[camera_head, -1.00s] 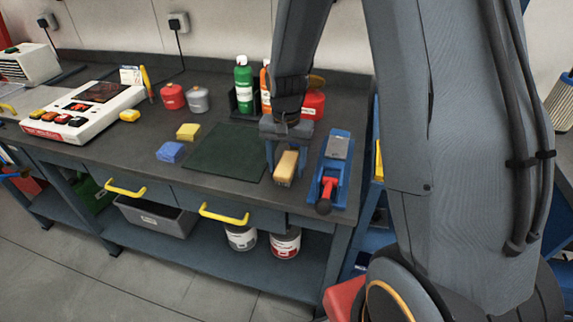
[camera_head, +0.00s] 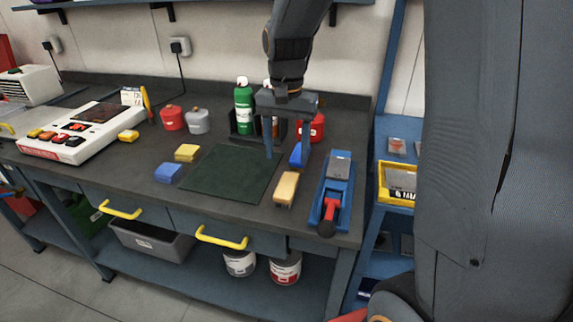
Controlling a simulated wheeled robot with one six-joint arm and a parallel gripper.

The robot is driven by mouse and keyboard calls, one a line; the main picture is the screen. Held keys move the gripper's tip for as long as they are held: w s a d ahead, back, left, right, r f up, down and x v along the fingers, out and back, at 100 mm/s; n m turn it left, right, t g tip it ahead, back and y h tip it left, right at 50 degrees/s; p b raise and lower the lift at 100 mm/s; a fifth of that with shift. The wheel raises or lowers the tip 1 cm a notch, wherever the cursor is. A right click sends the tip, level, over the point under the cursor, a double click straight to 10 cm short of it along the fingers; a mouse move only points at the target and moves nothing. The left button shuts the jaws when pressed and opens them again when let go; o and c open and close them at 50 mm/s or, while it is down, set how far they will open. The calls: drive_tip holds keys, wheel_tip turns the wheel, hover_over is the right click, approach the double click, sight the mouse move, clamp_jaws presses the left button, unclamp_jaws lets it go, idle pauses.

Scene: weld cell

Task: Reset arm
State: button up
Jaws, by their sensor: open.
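My gripper (camera_head: 284,158) hangs from my arm above the back right part of the dark workbench (camera_head: 130,160). Its two blue-grey fingers point down and stand apart, with nothing between them. A tan wooden block, perhaps a brush (camera_head: 287,188), lies on the bench below and in front of the gripper, apart from it. Behind the gripper, the orange bottle is mostly hidden.
A dark green mat (camera_head: 230,173), yellow block (camera_head: 187,153), blue block (camera_head: 168,172), green bottle (camera_head: 243,108) and red can (camera_head: 317,127) stand nearby. A wall shelf (camera_head: 215,3) hangs above.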

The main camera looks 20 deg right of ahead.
drive_tip(key=shift+r, duration=0.3)
